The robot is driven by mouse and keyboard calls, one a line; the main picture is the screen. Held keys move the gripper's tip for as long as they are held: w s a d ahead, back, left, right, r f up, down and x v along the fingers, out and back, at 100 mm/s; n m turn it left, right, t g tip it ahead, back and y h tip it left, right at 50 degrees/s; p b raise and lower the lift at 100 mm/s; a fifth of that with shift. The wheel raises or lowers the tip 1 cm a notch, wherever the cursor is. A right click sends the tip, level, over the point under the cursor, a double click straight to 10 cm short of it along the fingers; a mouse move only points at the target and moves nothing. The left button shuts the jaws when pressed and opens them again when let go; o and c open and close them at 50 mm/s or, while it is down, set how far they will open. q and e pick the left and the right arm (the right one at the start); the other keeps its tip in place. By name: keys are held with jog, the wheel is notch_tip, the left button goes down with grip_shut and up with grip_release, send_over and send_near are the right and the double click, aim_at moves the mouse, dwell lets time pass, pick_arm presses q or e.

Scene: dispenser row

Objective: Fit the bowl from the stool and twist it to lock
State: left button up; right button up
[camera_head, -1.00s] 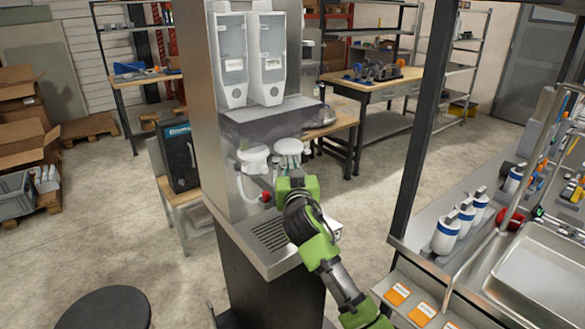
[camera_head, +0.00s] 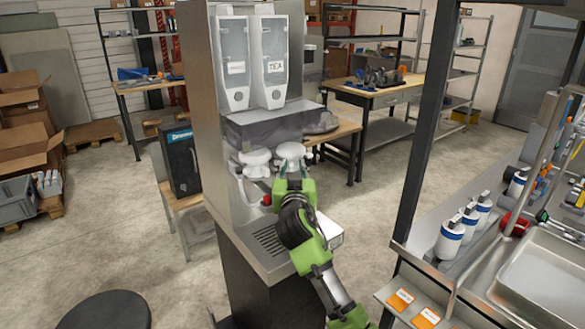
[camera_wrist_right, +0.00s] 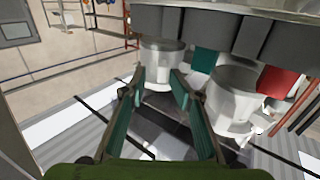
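Two white rounded pieces hang under the dispenser (camera_head: 238,95). One is on the left (camera_head: 256,163) and the other, a bowl-like piece (camera_head: 291,152), is on the right. My right gripper (camera_head: 292,172) is just below the right piece, fingers pointing up. In the right wrist view its two green fingers (camera_wrist_right: 158,70) are apart, with a pale cylinder (camera_wrist_right: 162,56) at their tips; I cannot tell if they touch it. A second pale cylinder (camera_wrist_right: 233,95) is to the right. The visible part of the stool (camera_head: 105,312) is bare. My left gripper is not in view.
The dispenser's drip tray (camera_head: 268,238) lies below my right gripper. A red knob (camera_head: 266,200) is just left of it. A dark post (camera_head: 425,130) and a counter with white-and-blue bottles (camera_head: 450,238) stand to the right. Open floor lies behind.

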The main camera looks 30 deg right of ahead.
jog(key=shift+a, duration=0.1)
jog(key=shift+s+a+f, duration=0.15)
jog(key=shift+s+a, duration=0.2)
jog(key=shift+s, duration=0.05)
jog(key=v, duration=1.1)
